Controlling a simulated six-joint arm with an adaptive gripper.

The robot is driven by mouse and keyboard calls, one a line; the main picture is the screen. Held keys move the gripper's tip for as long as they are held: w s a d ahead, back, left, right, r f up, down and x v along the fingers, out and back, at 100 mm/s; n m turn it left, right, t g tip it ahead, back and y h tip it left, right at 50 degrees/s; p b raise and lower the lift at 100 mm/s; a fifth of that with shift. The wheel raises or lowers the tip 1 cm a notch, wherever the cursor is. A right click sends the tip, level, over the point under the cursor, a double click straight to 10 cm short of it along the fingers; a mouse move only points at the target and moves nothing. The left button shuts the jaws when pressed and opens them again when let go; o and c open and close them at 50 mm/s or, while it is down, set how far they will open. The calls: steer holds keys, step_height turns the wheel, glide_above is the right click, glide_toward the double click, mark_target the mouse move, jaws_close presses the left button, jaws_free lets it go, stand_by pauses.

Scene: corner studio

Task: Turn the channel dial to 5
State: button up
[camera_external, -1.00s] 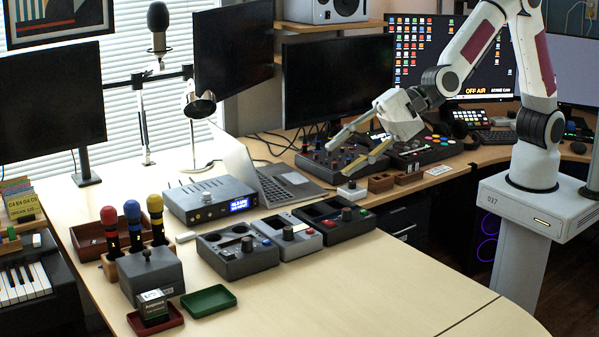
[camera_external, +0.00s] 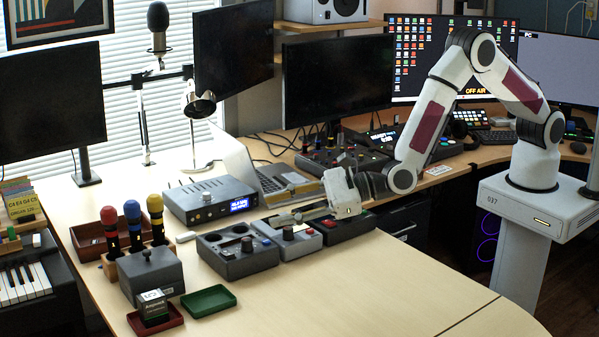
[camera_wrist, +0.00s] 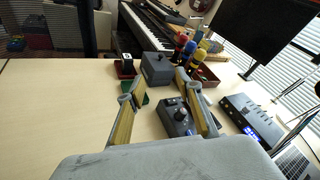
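My gripper (camera_external: 268,209) is open and empty, its fingers reaching left over the row of control boxes. A dark box with round gauges and a knob (camera_external: 247,245) is at the left of the row. A light grey box with a small screen and a knob (camera_external: 288,233) is in the middle. I cannot tell which knob is the channel dial. In the wrist view, a control box (camera_wrist: 176,130) shows between the open fingers (camera_wrist: 157,88), partly covered by the right one.
A grey box with a top knob (camera_external: 150,275), a red tray (camera_external: 170,324) and a green tray (camera_external: 208,301) stand at front left. Colored microphones (camera_external: 132,220) stand behind. A receiver with a blue display (camera_external: 210,199) and a laptop (camera_external: 236,160) lie behind the row. The table front (camera_external: 340,295) is clear.

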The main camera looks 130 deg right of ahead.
steer(key=d+f+m+h, duration=0.2)
steer(key=d+f+m, duration=0.2)
steer(key=f, duration=0.2)
steer(key=m+h, duration=0.3)
steer(key=m, duration=0.1)
glide_toward(247, 239)
steer(key=shift+w+d+r+g, duration=0.15)
steer(key=shift+w+d+r, duration=0.1)
steer(key=shift+w, duration=0.35)
steer(key=shift+w+d+r+g, duration=0.15)
steer(key=shift+w+d+r, duration=0.1)
steer(key=shift+w, duration=0.35)
steer(key=shift+s+d+f+m, duration=0.2)
steer(key=shift+s+f+m, duration=0.1)
steer(key=shift+f+m, duration=0.15)
steer(key=shift+w+d, duration=0.1)
steer(key=shift+x, duration=3.85)
steer(key=shift+r, duration=0.1)
jaws_close()
